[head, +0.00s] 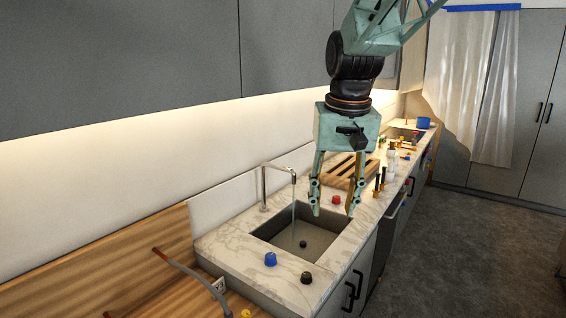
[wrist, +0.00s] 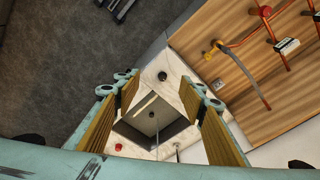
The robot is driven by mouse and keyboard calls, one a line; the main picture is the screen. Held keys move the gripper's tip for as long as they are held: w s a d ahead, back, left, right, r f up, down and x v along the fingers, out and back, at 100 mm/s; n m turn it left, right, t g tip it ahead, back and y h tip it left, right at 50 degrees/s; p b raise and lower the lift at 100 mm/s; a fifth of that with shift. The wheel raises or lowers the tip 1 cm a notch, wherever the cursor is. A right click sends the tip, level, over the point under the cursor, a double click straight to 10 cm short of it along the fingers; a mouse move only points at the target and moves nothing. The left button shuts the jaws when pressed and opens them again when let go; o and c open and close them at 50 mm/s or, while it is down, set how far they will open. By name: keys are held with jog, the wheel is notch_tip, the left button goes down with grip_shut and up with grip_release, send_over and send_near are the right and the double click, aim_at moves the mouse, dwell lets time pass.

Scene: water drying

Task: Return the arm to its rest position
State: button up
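My gripper (head: 333,206) hangs from my arm above the far part of the counter, over the sink area, with its fingers pointing down. The fingers are wide apart and nothing is between them. In the wrist view my gripper (wrist: 163,85) is also open, with the sink seen far below between the fingers. The arm is raised and bent, with its upper links running out of the top of the head view.
The marble counter (head: 232,246) holds a sink (head: 318,238) with a tall faucet (head: 264,187) running water. Blue (head: 270,259), black (head: 306,277) and red (head: 336,199) knobs stand around it. A slatted wooden rack (head: 345,168) and bottles (head: 392,162) stand behind. Floor at right (head: 450,250) is clear.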

jog(key=s+d+r+b, duration=0.1)
jog(key=s+d, duration=0.2)
jog(key=s, duration=0.6)
jog(key=s+d+r+b, duration=0.1)
jog(key=s+d, duration=0.2)
jog(key=s, duration=0.6)
jog(key=s+d+f+t+b, duration=0.1)
jog(key=s+f, duration=0.1)
jog(key=s, duration=0.7)
jog(key=s+d+f+t+b, duration=0.1)
jog(key=s+d+f, duration=0.1)
jog(key=s, duration=0.7)
jog(key=shift+s+f, duration=0.15)
jog(key=shift+f, duration=0.4)
